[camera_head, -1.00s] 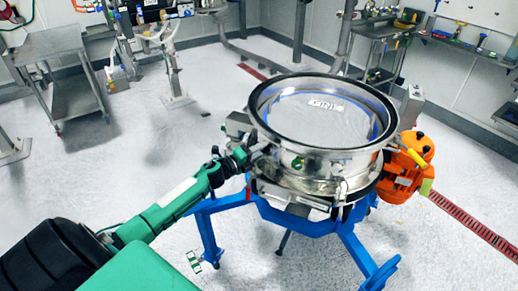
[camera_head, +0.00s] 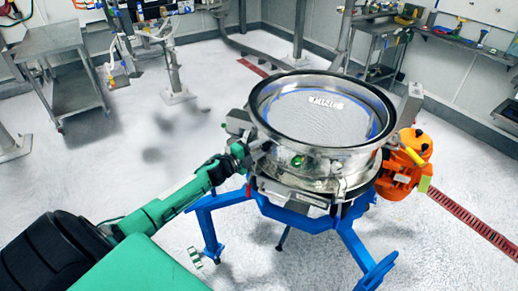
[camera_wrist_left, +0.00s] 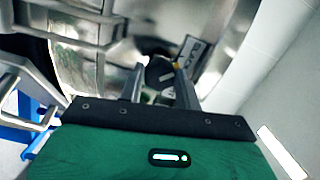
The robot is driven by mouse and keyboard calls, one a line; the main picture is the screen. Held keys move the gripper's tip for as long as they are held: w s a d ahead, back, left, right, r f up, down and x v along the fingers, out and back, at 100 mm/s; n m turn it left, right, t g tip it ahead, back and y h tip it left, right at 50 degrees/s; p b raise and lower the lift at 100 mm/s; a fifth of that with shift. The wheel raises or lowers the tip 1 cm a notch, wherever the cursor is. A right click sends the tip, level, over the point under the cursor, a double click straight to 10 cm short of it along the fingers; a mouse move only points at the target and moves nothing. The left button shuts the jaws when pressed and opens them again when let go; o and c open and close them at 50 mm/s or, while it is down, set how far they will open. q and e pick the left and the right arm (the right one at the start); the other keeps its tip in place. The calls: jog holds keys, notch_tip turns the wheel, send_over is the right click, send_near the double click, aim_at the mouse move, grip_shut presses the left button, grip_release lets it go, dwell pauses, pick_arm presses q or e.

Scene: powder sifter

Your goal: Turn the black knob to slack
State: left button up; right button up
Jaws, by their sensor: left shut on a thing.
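The round steel sifter (camera_head: 325,125) stands on a blue frame, with a mesh screen in its top. My left gripper (camera_head: 246,155) reaches the sifter's left side from the left. In the left wrist view, its two grey fingers (camera_wrist_left: 160,84) stand on either side of the black knob (camera_wrist_left: 159,70) and are shut on it. The fingers and wrist hide much of the knob, and its turned position cannot be read. In the head view the knob cannot be made out clearly. My right gripper is not in view.
Blue legs (camera_head: 350,245) spread below the sifter. An orange motor (camera_head: 402,165) sits on its right side. A steel cart (camera_head: 65,75) stands at the back left and a bench (camera_head: 385,35) at the back right. The floor on the left is mostly clear.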

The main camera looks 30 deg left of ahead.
pick_arm(q)
jog(key=o, duration=1)
jog(key=shift+a, duration=0.1)
jog(key=shift+c, duration=0.2)
jog(key=shift+s, duration=0.15)
jog(key=shift+s+f, duration=0.15)
jog(key=shift+s, duration=0.1)
jog(key=b+v, duration=0.3)
jog(key=v, duration=1)
jog(key=shift+a+b, duration=0.15)
jog(key=shift+b, duration=0.25)
